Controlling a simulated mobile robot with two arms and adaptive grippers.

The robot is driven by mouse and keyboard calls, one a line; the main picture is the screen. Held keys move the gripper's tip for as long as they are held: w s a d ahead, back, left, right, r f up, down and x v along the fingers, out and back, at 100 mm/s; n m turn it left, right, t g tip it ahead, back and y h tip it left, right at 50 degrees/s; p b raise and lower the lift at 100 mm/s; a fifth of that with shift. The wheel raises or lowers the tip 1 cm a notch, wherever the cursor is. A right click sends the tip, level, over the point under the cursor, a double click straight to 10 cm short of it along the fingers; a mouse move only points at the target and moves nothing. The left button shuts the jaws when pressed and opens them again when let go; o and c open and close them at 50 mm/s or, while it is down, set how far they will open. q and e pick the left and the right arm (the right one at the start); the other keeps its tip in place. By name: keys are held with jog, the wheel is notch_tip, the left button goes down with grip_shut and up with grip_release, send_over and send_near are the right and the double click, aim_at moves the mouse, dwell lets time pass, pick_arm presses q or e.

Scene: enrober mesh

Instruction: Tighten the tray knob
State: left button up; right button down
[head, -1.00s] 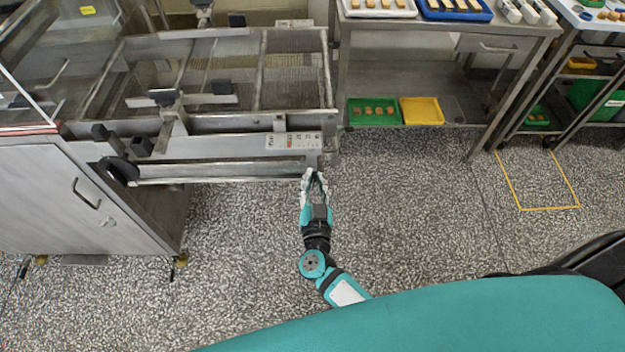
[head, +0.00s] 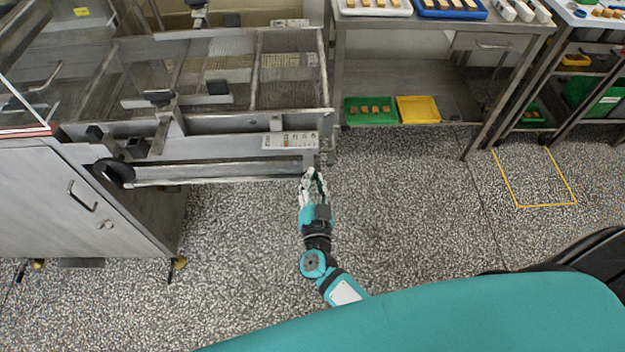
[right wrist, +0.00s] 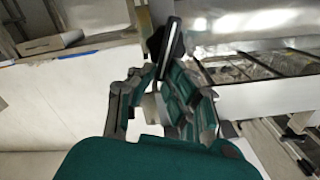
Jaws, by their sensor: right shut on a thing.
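The long metal tray (head: 220,171) runs under the front of the mesh conveyor frame in the head view. My right gripper (head: 313,174) is at the tray's right end, with its fingers closed there. The tray knob is hidden behind and between the fingers in the head view, so its shape and turn cannot be read. In the right wrist view my right gripper (right wrist: 158,72) shows its two fingers closed in from both sides, with a dark piece between their tips that I cannot make out clearly. My left gripper is not in view.
The speckled floor around my right arm is clear.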

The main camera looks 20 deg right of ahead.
jog(key=shift+s+d+f+m+b, duration=0.15)
jog(key=shift+d+f+m, duration=0.1)
jog(key=shift+m, duration=0.5)
jog(key=shift+d+f+m+b, duration=0.1)
jog(key=shift+d+m+b, duration=0.1)
jog(key=shift+m, duration=0.55)
jog(key=shift+s+d+f+m+b, duration=0.1)
jog(key=shift+f+m+b, duration=0.1)
jog(key=shift+m, duration=0.3)
jog(key=shift+d+f+m+b, duration=0.1)
jog(key=shift+m+b, duration=0.05)
jog(key=shift+m, duration=0.35)
jog(key=shift+s+d+f+m+b, duration=0.1)
jog(key=shift+f+m+b, duration=0.2)
jog(key=shift+m+b, duration=0.6)
jog(key=shift+d+f+m+b, duration=0.1)
jog(key=shift+f+m+b, duration=0.2)
jog(key=shift+m, duration=1.15)
jog(key=shift+s+d+f+m+b, duration=0.1)
jog(key=shift+f+m+b, duration=0.35)
jog(key=shift+m, duration=0.7)
jog(key=shift+m+b, duration=0.45)
jog(key=shift+m, duration=0.25)
